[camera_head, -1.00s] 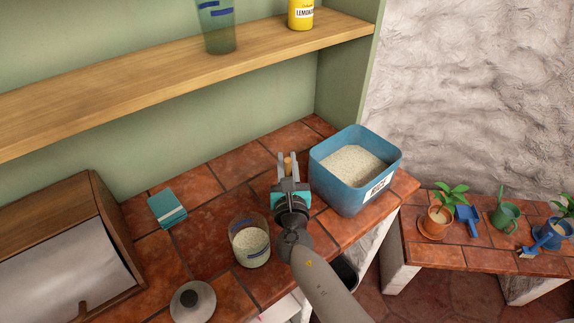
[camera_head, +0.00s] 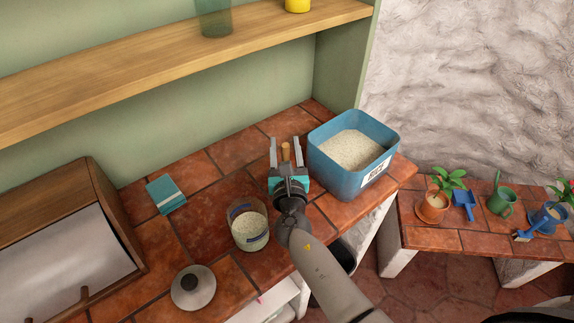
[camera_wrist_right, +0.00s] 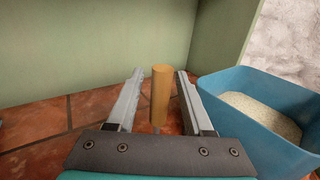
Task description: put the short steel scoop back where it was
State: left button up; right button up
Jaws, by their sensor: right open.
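An upright wooden handle (camera_head: 285,152), which looks like that of the short steel scoop, stands on the tiled counter near the back wall. It also shows in the right wrist view (camera_wrist_right: 160,95). My left gripper is not in view.
A blue bin of rice (camera_head: 376,171) stands close to the right of my gripper. A glass jar of rice (camera_head: 249,229), a grey lid (camera_head: 193,288) and a teal packet (camera_head: 165,194) lie to the left. A wooden shelf (camera_head: 170,75) runs above.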

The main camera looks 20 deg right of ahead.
jog(key=v, duration=1.1)
jog(key=shift+s, duration=0.4)
